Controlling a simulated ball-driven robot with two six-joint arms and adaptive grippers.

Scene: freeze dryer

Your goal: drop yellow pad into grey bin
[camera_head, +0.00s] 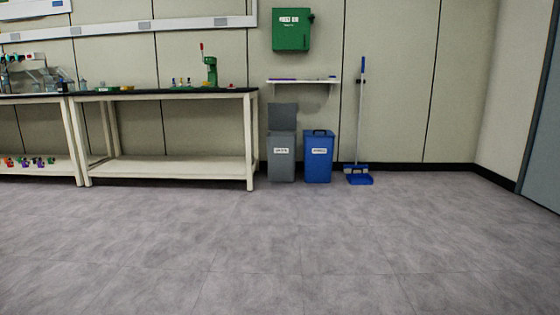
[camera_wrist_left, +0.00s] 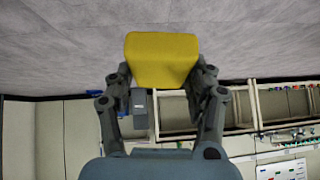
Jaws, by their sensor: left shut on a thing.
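The yellow pad (camera_wrist_left: 161,60) is held between the fingertips of my left gripper (camera_wrist_left: 161,76), which is shut on it. The pad hangs clear of the floor in the left wrist view, which is upside down. The grey bin (camera_head: 281,167) stands on the floor against the wall in the head view, right of the bench, with its lid raised. A grey shape (camera_wrist_left: 138,107) between the fingers in the left wrist view looks like this bin, far from the pad. Neither gripper shows in the head view.
A blue bin (camera_head: 318,160) stands right beside the grey bin. A broom and blue dustpan (camera_head: 359,178) are further right. A bench (camera_head: 165,96) with a lower shelf stands left of the bins. A small wall shelf (camera_head: 303,81) hangs above them. The floor (camera_head: 290,245) in front is clear.

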